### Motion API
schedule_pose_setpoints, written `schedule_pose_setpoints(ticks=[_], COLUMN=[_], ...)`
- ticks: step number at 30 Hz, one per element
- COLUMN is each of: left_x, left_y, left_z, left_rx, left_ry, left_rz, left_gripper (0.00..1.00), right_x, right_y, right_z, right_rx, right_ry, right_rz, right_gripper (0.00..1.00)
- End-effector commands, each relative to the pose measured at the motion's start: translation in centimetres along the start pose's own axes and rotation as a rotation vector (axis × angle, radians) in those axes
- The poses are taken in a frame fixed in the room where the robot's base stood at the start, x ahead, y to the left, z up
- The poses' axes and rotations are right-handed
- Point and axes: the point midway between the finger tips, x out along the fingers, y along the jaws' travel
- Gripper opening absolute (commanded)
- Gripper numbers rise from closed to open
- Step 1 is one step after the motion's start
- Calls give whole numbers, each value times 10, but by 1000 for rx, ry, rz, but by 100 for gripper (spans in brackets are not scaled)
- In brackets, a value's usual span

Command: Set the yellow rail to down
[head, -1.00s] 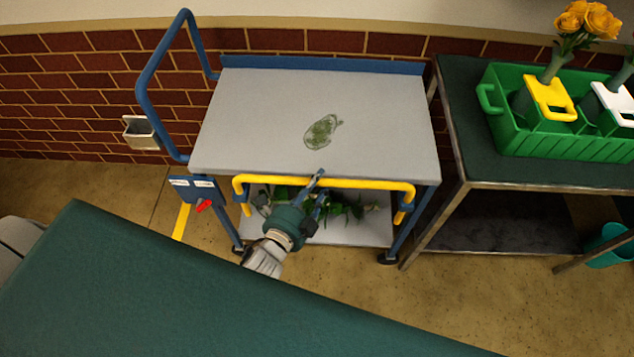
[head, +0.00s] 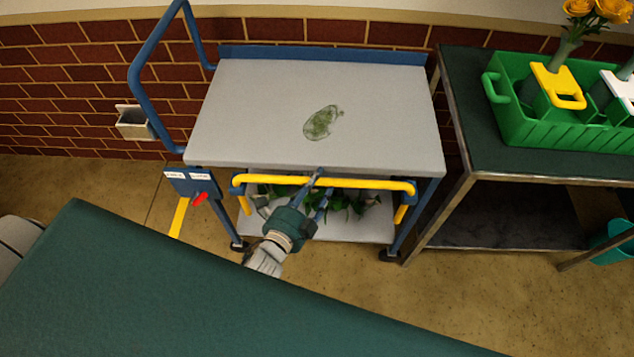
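The yellow rail (head: 362,184) is a U-shaped bar across the front of the blue-framed cart, just below the front edge of its grey top (head: 250,110). Its bent ends run down to the cart's front legs. My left gripper (head: 322,184) is at the middle of the rail, with one finger over the bar and the other passing under it. It looks shut on the bar; finger contact is too small to see clearly. My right gripper is not in view.
A label plate with a red lever (head: 201,199) is on the cart's left. Plants (head: 345,205) lie on the lower shelf. A table with a green crate (head: 500,112) stands right. A dark green surface (head: 200,290) fills the foreground.

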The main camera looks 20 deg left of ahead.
Motion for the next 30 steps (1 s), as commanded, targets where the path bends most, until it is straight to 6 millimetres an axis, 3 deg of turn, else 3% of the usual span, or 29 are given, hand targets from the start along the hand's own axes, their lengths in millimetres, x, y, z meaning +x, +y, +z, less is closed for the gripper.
schedule_pose_setpoints(ticks=[7, 11, 24, 30], left_x=[0, -10, -97, -116], left_y=[-3, -2, 0, -1], left_z=[0, 0, 0, 0], left_rx=[2, 2, 0, -1], left_ry=[2, 2, 0, 1], left_rz=[-6, -5, -1, -3], left_gripper=[44, 44, 44, 44], right_x=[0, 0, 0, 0], right_y=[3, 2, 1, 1], right_z=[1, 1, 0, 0], right_rx=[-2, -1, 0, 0], right_ry=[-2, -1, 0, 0], right_rz=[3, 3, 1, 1], right_gripper=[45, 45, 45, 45])
